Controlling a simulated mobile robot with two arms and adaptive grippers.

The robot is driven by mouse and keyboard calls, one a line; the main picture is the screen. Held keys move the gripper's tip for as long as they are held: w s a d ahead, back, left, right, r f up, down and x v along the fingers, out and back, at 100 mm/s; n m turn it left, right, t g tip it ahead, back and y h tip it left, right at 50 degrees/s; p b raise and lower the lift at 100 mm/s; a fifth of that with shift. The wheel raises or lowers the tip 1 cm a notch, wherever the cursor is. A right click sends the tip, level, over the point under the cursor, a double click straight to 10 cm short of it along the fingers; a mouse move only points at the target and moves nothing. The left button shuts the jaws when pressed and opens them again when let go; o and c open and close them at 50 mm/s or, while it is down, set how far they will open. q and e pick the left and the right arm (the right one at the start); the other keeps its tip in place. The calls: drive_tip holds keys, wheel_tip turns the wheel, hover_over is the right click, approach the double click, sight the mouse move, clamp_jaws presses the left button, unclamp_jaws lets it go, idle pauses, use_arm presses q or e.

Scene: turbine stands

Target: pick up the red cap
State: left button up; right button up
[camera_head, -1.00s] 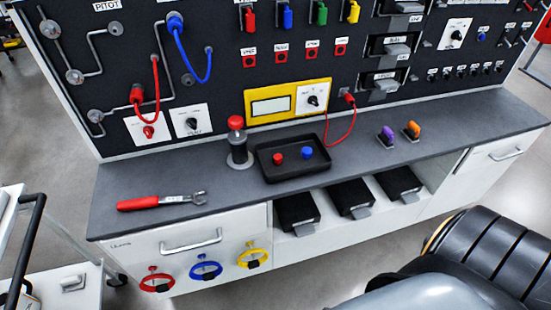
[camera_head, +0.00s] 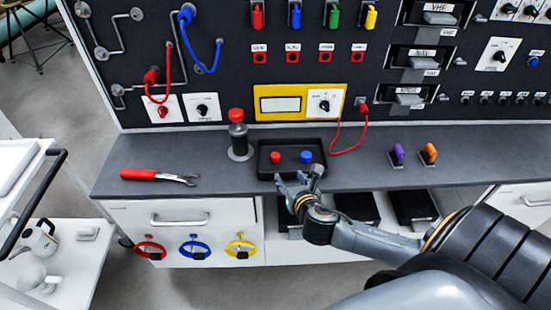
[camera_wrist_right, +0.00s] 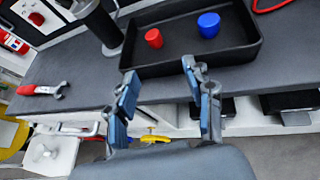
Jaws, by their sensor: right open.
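The red cap (camera_head: 275,157) sits in the left part of a black tray (camera_head: 291,170) on the grey counter, with a blue cap (camera_head: 307,156) to its right. In the right wrist view the red cap (camera_wrist_right: 154,38) and the blue cap (camera_wrist_right: 208,24) stand apart inside the tray (camera_wrist_right: 150,70). My right gripper (camera_head: 292,182) is open and empty at the tray's front edge, short of the caps. In the right wrist view its two fingers (camera_wrist_right: 162,85) are spread, with the red cap beyond the gap between them. My left gripper is not in view.
A red-topped cylinder (camera_head: 238,135) stands just left of the tray. A red-handled wrench (camera_head: 158,176) lies farther left on the counter (camera_head: 215,180). A red cable (camera_head: 351,145) hangs to the tray's right. Purple (camera_head: 398,153) and orange (camera_head: 429,152) pieces stand on the right.

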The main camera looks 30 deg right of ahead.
drive_tip(key=n, duration=0.1)
approach(275, 155)
drive_tip(key=x, duration=0.4)
drive_tip(key=shift+d+f, duration=0.35)
drive_tip(key=shift+f, duration=0.15)
drive_tip(key=shift+a+r+x, duration=0.1)
drive_tip(key=shift+a+x, duration=0.05)
drive_tip(key=shift+x, duration=1.2)
drive_tip(key=shift+a+r+x, duration=0.1)
drive_tip(key=shift+x, duration=1.2)
drive_tip(key=shift+w, duration=0.15)
drive_tip(key=c, duration=1)
drive_tip(key=shift+r+t, duration=0.15)
drive_tip(key=shift+t, duration=0.15)
